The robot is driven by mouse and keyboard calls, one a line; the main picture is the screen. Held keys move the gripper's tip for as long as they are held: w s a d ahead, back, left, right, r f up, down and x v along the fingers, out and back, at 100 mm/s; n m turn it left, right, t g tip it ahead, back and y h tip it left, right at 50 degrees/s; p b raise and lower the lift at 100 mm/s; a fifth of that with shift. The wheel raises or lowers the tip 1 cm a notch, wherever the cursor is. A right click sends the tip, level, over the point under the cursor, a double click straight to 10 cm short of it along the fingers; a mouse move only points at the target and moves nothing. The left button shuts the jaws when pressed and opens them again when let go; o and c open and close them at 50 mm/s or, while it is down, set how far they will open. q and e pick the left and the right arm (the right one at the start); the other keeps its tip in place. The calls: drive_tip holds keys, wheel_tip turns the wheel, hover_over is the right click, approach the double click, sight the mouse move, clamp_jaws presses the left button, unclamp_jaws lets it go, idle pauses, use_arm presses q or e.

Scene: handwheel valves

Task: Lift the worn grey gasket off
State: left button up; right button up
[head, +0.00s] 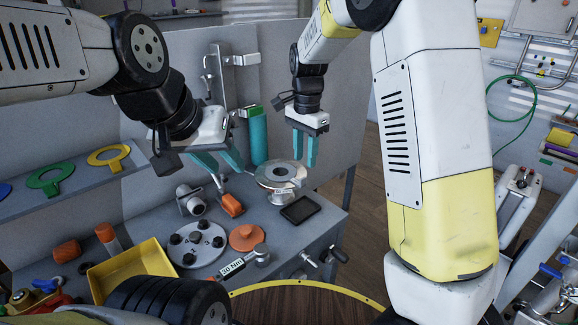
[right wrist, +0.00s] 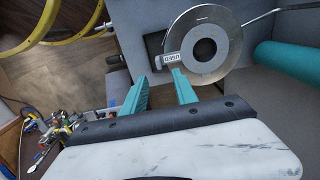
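The worn grey gasket (right wrist: 226,40) is a flat ring with a dark round hole and a tab (right wrist: 172,60) labelled "USED". In the head view the gasket (head: 268,180) lies on top of a short upright pipe stand (head: 286,199). My right gripper (head: 304,158) is open and empty above the gasket's right side. In the right wrist view its fingertips (right wrist: 160,77) are apart, with the tab just beyond them, near the right fingertip. Contact cannot be told.
A teal cylinder (head: 258,138) stands behind the gasket. A dark flat tray (head: 299,210) lies in front. A bolted flange (head: 197,245), an orange disc (head: 246,238) and a yellow bin (head: 130,268) are further left.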

sight(303, 178)
drive_tip(key=f, duration=0.6)
drive_tip(key=shift+s+a, duration=0.25)
drive_tip(key=shift+s, duration=0.05)
clamp_jaws()
